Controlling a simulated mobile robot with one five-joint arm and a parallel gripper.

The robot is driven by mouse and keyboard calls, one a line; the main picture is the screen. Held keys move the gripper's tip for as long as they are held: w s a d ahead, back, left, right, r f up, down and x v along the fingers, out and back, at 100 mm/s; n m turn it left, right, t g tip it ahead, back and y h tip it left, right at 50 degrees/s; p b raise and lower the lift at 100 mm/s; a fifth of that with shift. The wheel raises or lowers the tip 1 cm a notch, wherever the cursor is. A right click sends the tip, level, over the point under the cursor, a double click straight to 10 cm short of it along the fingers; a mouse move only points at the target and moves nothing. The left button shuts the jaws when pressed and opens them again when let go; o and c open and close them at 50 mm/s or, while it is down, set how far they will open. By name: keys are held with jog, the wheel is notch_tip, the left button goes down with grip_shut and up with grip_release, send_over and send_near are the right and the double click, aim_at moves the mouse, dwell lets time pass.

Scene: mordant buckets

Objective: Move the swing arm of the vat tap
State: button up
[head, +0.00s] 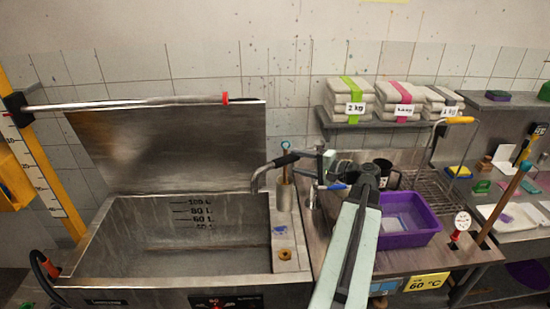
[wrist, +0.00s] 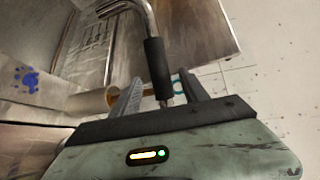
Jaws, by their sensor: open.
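The vat tap's swing arm (head: 258,177) is a bent steel pipe with a black sleeve (head: 284,160), at the right rim of the steel vat (head: 150,283). Its spout end hangs over the basin's right side. In the wrist view the swing arm (wrist: 146,18) comes down from the top, and its black sleeve (wrist: 158,68) shows between my two fingers, with space on both sides. My gripper (head: 300,164) is open and points left at the sleeve in the head view; it also shows in the wrist view (wrist: 160,88). I cannot tell whether a finger touches the sleeve.
A steel cup (head: 284,196) with a wooden-handled tool stands just below the sleeve. The raised vat lid (head: 180,145) is behind the basin. A purple tub (head: 408,240) sits on the bench at right. Folded cloth stacks (head: 350,92) lie on a wall shelf.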

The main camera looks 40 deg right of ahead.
jog(key=b+x, duration=0.1)
jog(key=x, duration=0.6)
jog(key=shift+w+a, duration=0.3)
jog(key=shift+w, duration=0.05)
jog(key=shift+f, duration=0.1)
grip_shut()
dwell(0.8)
